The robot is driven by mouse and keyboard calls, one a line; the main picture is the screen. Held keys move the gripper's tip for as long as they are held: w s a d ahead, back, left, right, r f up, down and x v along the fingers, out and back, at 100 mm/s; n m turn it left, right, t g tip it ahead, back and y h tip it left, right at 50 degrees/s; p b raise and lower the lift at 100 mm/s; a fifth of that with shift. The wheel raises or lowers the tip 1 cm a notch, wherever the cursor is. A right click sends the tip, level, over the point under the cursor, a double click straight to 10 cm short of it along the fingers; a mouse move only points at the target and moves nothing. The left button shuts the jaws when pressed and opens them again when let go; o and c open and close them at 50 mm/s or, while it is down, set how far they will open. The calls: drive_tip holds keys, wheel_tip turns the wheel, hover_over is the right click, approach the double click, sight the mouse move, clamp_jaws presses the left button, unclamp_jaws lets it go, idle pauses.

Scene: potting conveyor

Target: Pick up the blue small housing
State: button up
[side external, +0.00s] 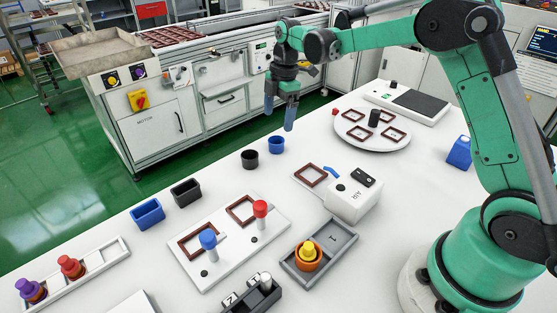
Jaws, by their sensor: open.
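A small round blue housing (276,145), open at the top, stands upright on the white table near its far edge. A larger rectangular blue housing (148,214) stands further left along the same edge. My gripper (280,115) points down with its blue-tipped fingers apart and nothing between them. In the picture it is just above the small round blue housing; the fingers do not touch it. How far apart they are in depth I cannot tell.
A round black housing (249,159) stands close left of the small blue one. A rectangular black housing (186,192) is further left. A white turntable (372,145) with brown frames is to the right. A white labelled box (353,197) stands nearer. Bare table lies around the small housing's front.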

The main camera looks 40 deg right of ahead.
sight(276, 140)
drive_tip(key=shift+w+d+f+n+g, duration=0.2)
drive_tip(key=shift+f+n, duration=0.2)
drive_tip(key=shift+f, duration=0.15)
drive_tip(key=shift+w+d+f+n+g, duration=0.1)
drive_tip(key=shift+w+d+f+n, duration=0.1)
drive_tip(key=shift+f+n, duration=0.3)
drive_tip(key=shift+f, duration=0.4)
drive_tip(key=shift+a+f, duration=0.2)
drive_tip(key=shift+f, duration=1.1)
drive_tip(key=shift+a+f, duration=0.15)
drive_tip(key=shift+f, duration=1.15)
drive_tip(key=c, duration=1.3)
